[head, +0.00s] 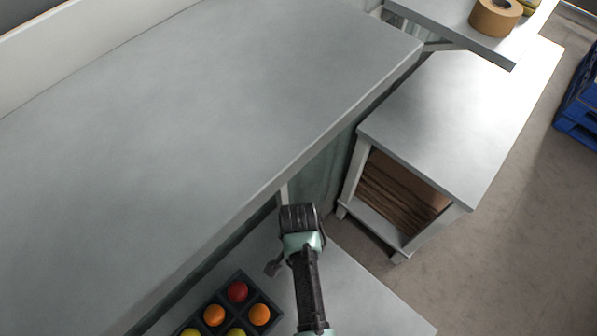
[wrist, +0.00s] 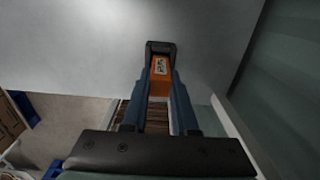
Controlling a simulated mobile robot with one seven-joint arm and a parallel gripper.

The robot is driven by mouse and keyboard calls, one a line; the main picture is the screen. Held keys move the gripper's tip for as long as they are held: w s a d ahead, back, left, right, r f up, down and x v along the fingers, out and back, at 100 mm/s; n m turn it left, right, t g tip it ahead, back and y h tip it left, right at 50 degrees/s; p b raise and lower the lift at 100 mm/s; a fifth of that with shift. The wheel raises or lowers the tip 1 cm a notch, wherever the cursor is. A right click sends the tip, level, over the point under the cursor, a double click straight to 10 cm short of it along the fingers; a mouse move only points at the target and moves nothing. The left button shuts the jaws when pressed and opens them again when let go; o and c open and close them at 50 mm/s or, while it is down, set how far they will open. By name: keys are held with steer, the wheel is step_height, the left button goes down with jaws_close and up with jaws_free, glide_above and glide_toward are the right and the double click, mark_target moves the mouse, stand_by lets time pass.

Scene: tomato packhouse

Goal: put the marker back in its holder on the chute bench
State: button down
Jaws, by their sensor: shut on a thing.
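In the wrist view my gripper (wrist: 158,82) is shut on an orange piece with a pale printed label and a black end, apparently the marker (wrist: 159,67). It sits between the two fingertips, in front of a plain grey surface. In the head view my arm reaches up from the bottom edge, beside the large grey bench. The fingers and the marker cannot be clearly made out there. I see no marker holder in either view, and I cannot tell which surface is the chute bench.
A large bare grey bench (head: 210,90) fills the left. A lower table (head: 460,120) with flat cardboard (head: 398,190) beneath stands right. A tape roll (head: 495,16) lies on a shelf (head: 450,24). A dark tray (head: 236,306) holds several tomatoes. Blue crates (head: 580,115) stand far right.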

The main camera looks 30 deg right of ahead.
steer(key=shift+f+b, duration=0.4)
steer(key=shift+f, duration=0.3)
steer(key=c, duration=0.6)
jaws_free()
steer(key=c, duration=0.3)
steer(key=shift+r, duration=0.1)
step_height(320, 180, up, 7)
steer(key=p, duration=0.7)
